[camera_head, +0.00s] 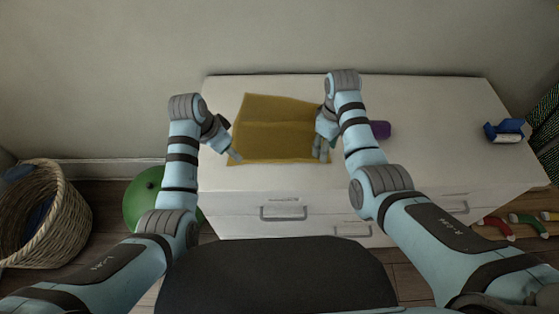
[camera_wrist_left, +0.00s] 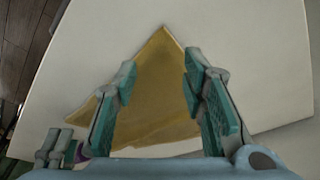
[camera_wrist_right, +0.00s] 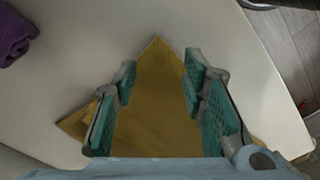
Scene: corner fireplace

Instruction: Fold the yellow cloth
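The yellow cloth (camera_head: 276,128) lies spread on the white dresser top between my two arms, with a faint crease line across it. My left gripper (camera_head: 236,156) is at the cloth's front left corner. In the left wrist view, the left gripper (camera_wrist_left: 160,75) has its fingers apart on either side of a cloth corner (camera_wrist_left: 160,85). My right gripper (camera_head: 321,156) is at the front right corner. In the right wrist view, the right gripper (camera_wrist_right: 158,75) also has its fingers apart around a corner (camera_wrist_right: 157,85). The right arm hides part of the cloth's right edge.
The white dresser (camera_head: 440,110) has drawers in front. A purple cloth item (camera_head: 380,130) lies just right of my right arm. A blue and white object (camera_head: 503,131) is at the right end. A wicker basket (camera_head: 62,222) and a green ball (camera_head: 146,200) stand on the floor at left.

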